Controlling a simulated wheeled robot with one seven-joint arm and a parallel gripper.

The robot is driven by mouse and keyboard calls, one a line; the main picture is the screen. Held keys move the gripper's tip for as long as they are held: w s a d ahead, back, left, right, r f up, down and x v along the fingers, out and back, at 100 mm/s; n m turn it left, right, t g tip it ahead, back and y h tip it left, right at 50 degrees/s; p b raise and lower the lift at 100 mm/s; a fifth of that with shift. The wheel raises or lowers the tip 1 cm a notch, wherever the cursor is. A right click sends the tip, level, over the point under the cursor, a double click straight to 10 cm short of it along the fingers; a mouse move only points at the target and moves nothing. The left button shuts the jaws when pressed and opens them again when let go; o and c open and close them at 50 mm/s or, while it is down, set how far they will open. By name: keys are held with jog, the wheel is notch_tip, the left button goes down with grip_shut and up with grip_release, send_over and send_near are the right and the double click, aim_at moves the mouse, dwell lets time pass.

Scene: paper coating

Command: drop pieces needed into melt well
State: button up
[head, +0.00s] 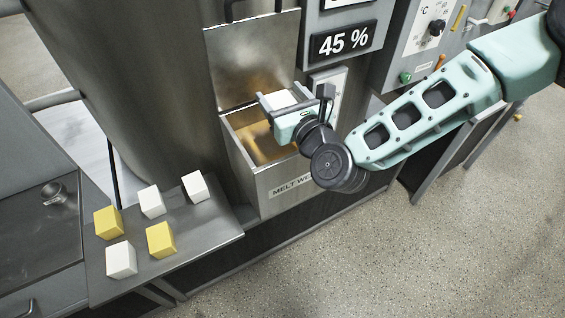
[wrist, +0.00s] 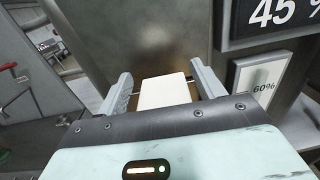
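The melt well (head: 262,178) is an open metal box with its lid raised behind it and an amber glow inside. My gripper (head: 287,101) is over the well's opening, shut on a white piece (head: 281,98). In the wrist view the white piece (wrist: 164,92) sits between the two fingers. On the metal shelf at left stand white pieces (head: 151,201), (head: 195,186) and (head: 121,260), and yellow pieces (head: 108,222) and (head: 160,239). My gripper and wrist hide part of the well's right side.
A display (head: 342,41) above the well reads 45 %. A large metal tank (head: 150,90) stands behind the shelf (head: 205,236). Control panels are at right; the floor in front is clear.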

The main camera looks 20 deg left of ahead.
jog(key=shift+o, duration=0.7)
jog(key=shift+s+d+f, duration=0.15)
jog(key=shift+s+d, duration=0.05)
jog(key=p+v, duration=0.1)
jog(key=v, duration=1.5)
jog(key=shift+s+d, duration=0.25)
jog(key=shift+s, duration=0.1)
